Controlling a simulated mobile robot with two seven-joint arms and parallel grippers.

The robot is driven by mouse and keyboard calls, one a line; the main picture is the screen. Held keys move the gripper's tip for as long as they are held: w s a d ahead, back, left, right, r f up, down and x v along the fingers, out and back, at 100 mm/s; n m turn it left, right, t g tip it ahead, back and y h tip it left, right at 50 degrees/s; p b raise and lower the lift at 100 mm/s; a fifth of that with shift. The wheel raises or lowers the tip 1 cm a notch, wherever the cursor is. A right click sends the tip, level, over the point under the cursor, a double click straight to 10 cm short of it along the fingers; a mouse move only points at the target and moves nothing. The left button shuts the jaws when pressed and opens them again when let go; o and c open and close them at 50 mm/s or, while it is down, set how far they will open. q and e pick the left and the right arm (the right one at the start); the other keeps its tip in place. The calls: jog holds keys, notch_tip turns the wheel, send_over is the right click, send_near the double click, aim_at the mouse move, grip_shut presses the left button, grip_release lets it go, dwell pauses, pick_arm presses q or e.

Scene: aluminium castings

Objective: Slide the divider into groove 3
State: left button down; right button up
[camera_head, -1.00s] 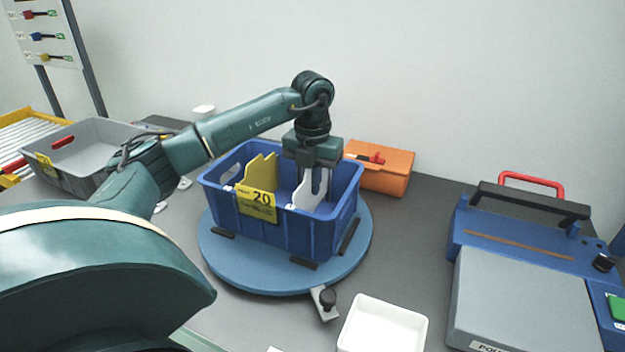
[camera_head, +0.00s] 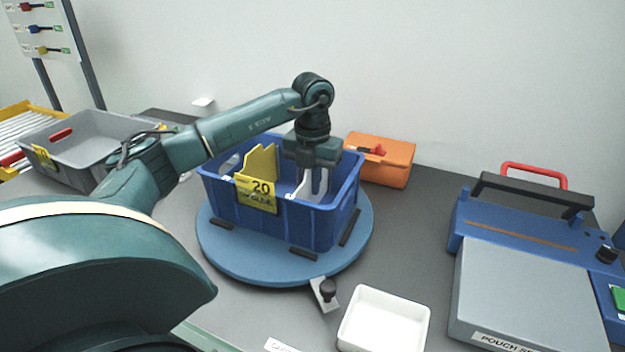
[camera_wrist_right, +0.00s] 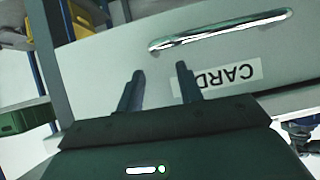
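The blue crate (camera_head: 280,224) stands on a round blue turntable (camera_head: 240,262). A yellow divider (camera_head: 263,160) stands upright in its left part. My left gripper (camera_head: 315,186) points down into the right part of the crate. Its fingers are at a white divider (camera_head: 301,190), which they appear to grip; most of this divider is hidden behind the front wall and the fingers. The grooves and the divider's lower edge cannot be seen. My right gripper (camera_wrist_right: 160,88) shows in the right wrist view, its fingers apart and nothing between them.
An orange box (camera_head: 385,165) stands close behind the crate on the right. A white tray (camera_head: 385,318) lies in front, and a blue-grey sealing machine (camera_head: 530,290) stands at right. A grey bin (camera_head: 95,150) is at left. My right gripper faces a panel with a handle (camera_wrist_right: 220,30).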

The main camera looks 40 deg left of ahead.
pick_arm(q)
jog(key=shift+f, duration=0.35)
jog(key=c, duration=1.6)
grip_release()
jog(key=shift+o, duration=0.2)
notch_tip(320, 180, up, 13)
jog(key=shift+r+p, duration=0.1)
jog(key=shift+p, duration=0.45)
